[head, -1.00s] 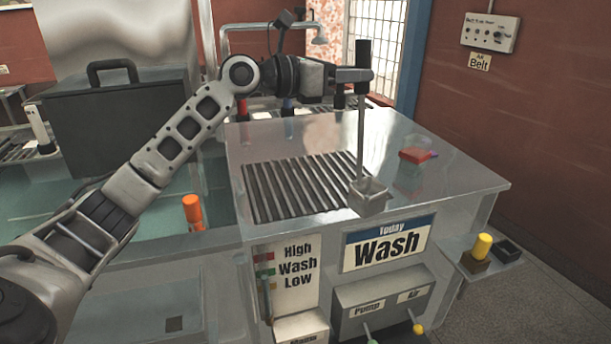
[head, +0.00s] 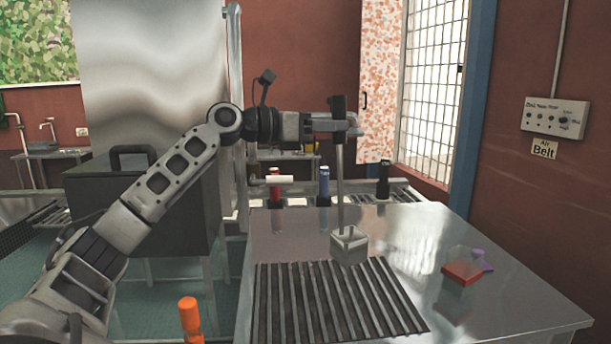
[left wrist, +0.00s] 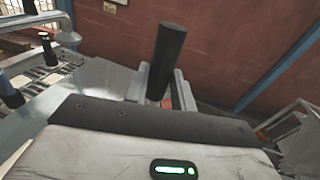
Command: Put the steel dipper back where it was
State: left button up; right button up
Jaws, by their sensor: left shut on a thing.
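The steel dipper has a black handle, a thin steel rod and a square steel cup (head: 349,245). My left gripper (head: 345,123) is shut on its black handle. The dipper hangs upright, with its cup over the steel table near the back end of the slatted rack. I cannot tell whether the cup touches the table. In the left wrist view the black handle (left wrist: 167,60) stands between the two fingers, slightly tilted, and the cup is hidden. My right gripper is not in view.
A dark slatted rack (head: 330,300) lies on the steel table (head: 510,300). A red-and-clear box (head: 461,270) with a purple piece stands to the right. Red (head: 274,186), blue (head: 324,184) and black (head: 383,180) upright handles stand behind. An orange-capped item (head: 190,318) is at front left.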

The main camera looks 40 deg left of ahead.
pick_arm(q)
jog(key=s+a+f+b, duration=0.1)
jog(key=a+f, duration=0.3)
jog(key=f, duration=0.4)
jog(key=shift+s+a+f+b, duration=0.2)
jog(key=shift+s+f+b, duration=0.2)
jog(key=shift+s, duration=0.4)
jog(key=o, duration=1)
jog(key=shift+f, duration=0.1)
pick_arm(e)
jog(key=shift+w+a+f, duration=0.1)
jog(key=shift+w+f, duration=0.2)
pick_arm(q)
jog(key=shift+s, duration=0.1)
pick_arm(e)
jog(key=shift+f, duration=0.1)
pick_arm(q)
jog(key=b+v, duration=0.3)
jog(key=v, duration=0.8)
jog(key=shift+s+a+b, duration=0.25)
jog(key=shift+s+b, duration=0.05)
jog(key=shift+s, duration=0.05)
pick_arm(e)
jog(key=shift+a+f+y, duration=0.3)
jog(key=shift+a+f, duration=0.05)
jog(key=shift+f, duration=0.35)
